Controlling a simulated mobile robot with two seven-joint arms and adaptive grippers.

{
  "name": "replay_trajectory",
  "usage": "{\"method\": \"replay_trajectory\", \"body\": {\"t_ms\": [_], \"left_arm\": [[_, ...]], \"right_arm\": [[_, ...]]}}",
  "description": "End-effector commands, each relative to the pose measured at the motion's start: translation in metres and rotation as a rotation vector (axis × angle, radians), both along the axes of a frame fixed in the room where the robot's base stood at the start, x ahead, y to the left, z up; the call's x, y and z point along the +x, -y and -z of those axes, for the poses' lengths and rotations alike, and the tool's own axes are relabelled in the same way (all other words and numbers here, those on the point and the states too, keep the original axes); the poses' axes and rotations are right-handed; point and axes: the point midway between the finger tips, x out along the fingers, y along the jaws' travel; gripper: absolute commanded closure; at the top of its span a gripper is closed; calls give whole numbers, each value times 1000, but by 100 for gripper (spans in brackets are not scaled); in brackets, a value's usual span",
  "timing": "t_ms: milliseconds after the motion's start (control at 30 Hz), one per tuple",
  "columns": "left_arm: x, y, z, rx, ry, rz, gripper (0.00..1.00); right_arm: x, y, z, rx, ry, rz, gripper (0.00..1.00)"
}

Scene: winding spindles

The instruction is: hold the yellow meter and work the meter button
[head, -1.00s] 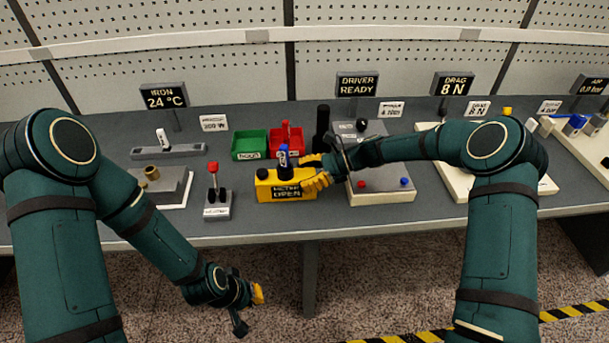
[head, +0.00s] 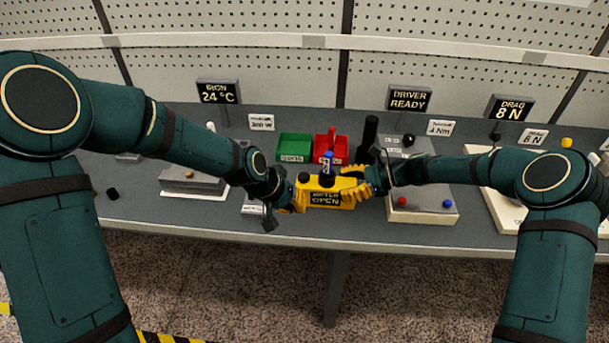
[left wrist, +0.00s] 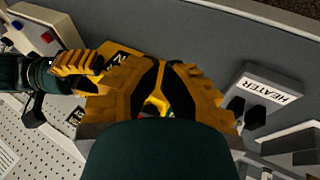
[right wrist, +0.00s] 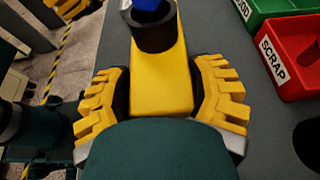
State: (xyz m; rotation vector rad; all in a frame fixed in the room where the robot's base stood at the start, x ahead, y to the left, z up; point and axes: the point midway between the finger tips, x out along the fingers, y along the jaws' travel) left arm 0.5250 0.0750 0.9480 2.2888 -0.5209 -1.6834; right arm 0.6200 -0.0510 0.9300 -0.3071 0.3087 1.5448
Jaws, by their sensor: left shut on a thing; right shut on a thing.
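The yellow meter (head: 337,196) lies on the bench, its front label reading METER OPEN. A blue-topped piece (head: 327,165) stands in the black ring on its top. A black knob (head: 303,177), apparently the meter button, sits near its left end. My right gripper (head: 358,187) is shut on the meter's right end; the right wrist view shows its fingers on both sides of the meter body (right wrist: 160,85). My left gripper (head: 299,194) is at the meter's left end, fingers close together (left wrist: 165,72), apparently closed on the button; the contact itself is mostly hidden.
A green bin (head: 294,143) and a red bin (head: 331,146) stand behind the meter. The heater switch box (left wrist: 268,88) is close beside my left gripper. A cream board (head: 425,213) with red and blue knobs lies under my right wrist.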

Motion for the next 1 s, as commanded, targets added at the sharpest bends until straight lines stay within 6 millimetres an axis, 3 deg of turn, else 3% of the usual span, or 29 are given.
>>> {"method": "replay_trajectory", "body": {"t_ms": [33,200,400,600,1000], "left_arm": [[19,4,-18,-5,26,-3,100],[63,16,-71,-27,84,-13,100],[91,27,-118,-51,125,-18,100],[98,30,-135,-61,139,-19,100],[99,30,-133,-60,138,-18,100]], "right_arm": [[-1,0,1,-1,-1,-2,84],[-1,0,1,-1,-1,-2,84],[-1,0,1,-1,-1,-2,84],[0,0,1,0,-1,-2,84],[0,-1,0,0,-1,-2,84]]}}
